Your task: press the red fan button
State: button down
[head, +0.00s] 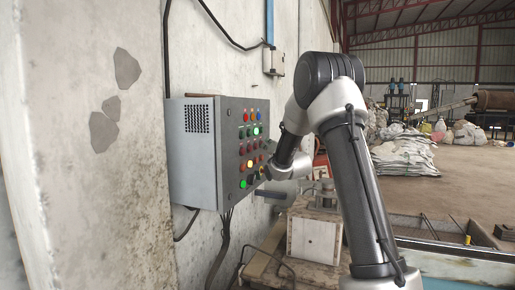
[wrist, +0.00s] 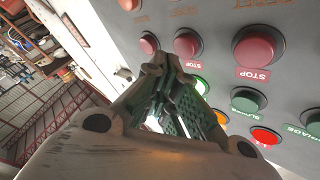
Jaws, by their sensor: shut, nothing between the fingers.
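The grey control box (head: 203,150) hangs on the wall in the head view, its front carrying rows of red, green and yellow buttons. In the wrist view several red buttons show: a large one (wrist: 258,47) above a STOP label, one to its left (wrist: 187,43), and a smaller one (wrist: 148,43) just above the fingertips. No fan label is readable, so I cannot tell which is the fan button. My gripper (wrist: 156,68) is shut and empty, close in front of the panel. Contact cannot be told. In the head view my wrist partly hides the lower right of the panel.
A lit red-orange button (wrist: 265,136) and a green button (wrist: 248,99) sit beside my fingers. Below the box, cables hang by the wall and a pale block (head: 314,238) stands on a bench. White sacks (head: 405,155) lie farther right on open floor.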

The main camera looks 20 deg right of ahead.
jog(key=shift+w+a, duration=0.25)
jog(key=shift+a, duration=0.05)
jog(key=shift+w+a, duration=0.3)
jog(key=shift+w, duration=0.05)
dwell(0.8)
jog(key=shift+s+d, duration=0.6)
jog(key=shift+s, duration=0.05)
dwell(0.3)
jog(key=s+d, duration=0.3)
jog(key=shift+s+d, duration=0.25)
dwell(0.8)
